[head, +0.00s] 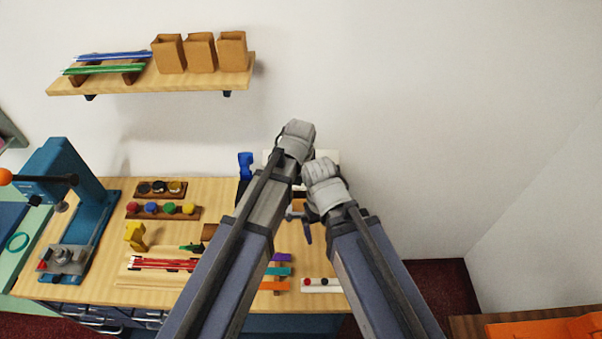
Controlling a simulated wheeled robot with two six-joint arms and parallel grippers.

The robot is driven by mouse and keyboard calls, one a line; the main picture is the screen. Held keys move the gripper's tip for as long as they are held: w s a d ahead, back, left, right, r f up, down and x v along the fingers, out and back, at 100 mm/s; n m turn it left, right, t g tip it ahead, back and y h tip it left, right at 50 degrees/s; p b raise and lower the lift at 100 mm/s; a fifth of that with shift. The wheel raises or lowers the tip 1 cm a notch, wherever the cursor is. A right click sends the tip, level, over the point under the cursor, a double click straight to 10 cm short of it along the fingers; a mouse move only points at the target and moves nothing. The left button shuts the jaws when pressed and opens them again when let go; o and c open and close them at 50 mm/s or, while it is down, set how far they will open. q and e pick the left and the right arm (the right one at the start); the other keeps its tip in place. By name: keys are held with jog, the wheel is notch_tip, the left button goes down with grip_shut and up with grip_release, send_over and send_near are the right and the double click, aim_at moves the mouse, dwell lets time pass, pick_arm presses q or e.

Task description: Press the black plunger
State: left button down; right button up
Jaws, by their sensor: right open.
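A pale block (320,287) at the front right of the counter carries small knobs, one red and one black. The black knob (325,281) looks like the black plunger, but it is too small to be sure. My right gripper (299,222) is open above the counter, behind the pale block and apart from it in the picture. It looks empty and is partly covered by my arms. My left arm reaches up across the middle, and its gripper is hidden behind the arm links.
A blue press (75,200) stands at the counter's left. Racks of coloured knobs (160,210), a yellow item (135,235) and red sticks (165,264) lie left of my arms. A wall shelf (150,83) holds brown boxes. An orange item (545,328) is at lower right.

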notch_tip(320, 180, up, 13)
jog(key=p, duration=1.2)
jog(key=shift+s+d+f, duration=0.15)
jog(key=shift+s+d, duration=0.05)
jog(key=shift+d, duration=0.1)
